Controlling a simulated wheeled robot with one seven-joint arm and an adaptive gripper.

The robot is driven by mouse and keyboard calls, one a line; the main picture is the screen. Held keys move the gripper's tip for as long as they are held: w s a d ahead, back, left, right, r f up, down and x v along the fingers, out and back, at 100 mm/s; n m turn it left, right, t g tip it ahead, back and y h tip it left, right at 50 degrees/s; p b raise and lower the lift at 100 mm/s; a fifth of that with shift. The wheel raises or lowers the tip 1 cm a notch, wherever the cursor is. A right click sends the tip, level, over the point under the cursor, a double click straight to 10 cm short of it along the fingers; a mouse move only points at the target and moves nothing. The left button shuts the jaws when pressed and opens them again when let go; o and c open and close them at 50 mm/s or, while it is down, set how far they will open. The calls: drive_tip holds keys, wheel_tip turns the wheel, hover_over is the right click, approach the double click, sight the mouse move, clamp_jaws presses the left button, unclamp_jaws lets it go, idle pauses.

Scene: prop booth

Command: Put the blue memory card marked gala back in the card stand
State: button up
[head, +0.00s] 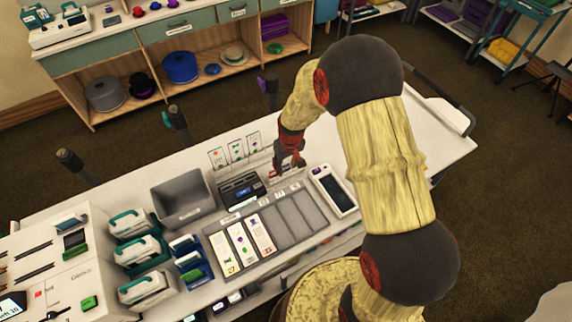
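My gripper (289,160), dark and red, points down over the middle of the white table, just behind the grey slotted tray. Its fingers are small and partly merged with what lies below, so I cannot tell whether they are open or hold anything. A small red and white patch shows under them. I cannot pick out a blue card marked gala. A clear rack with several upright printed cards (237,150) stands at the back, left of my gripper. A dark box with a small blue display (242,190) stands in front of it. I cannot tell which is the card stand.
The grey tray (290,222) holds three long printed cards at its left; its other lanes look empty. A grey bin (184,199), several white-and-teal devices (139,252) and a white device with a dark screen (333,190) stand around it. The table's back right is clear.

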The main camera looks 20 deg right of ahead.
drive_tip(key=shift+o, duration=0.3)
drive_tip(key=shift+r, duration=0.1)
wheel_tip(320, 180, up, 12)
drive_tip(key=s, duration=0.1)
drive_tip(key=shift+s+d+f, duration=0.15)
drive_tip(key=shift+s+f, duration=0.05)
drive_tip(key=shift+s, duration=0.2)
idle(0.5)
drive_tip(key=s+r+m+t+b, duration=0.1)
drive_tip(key=s+r+t+b, duration=0.1)
drive_tip(key=s+r, duration=0.6)
drive_tip(key=s+r+m+t+b, duration=0.1)
drive_tip(key=s+r+b, duration=0.3)
drive_tip(key=s+r, duration=0.5)
drive_tip(key=s, duration=0.7)
drive_tip(key=shift+s+r+t, duration=0.15)
drive_tip(key=shift+s+t, duration=0.1)
drive_tip(key=shift+t, duration=0.15)
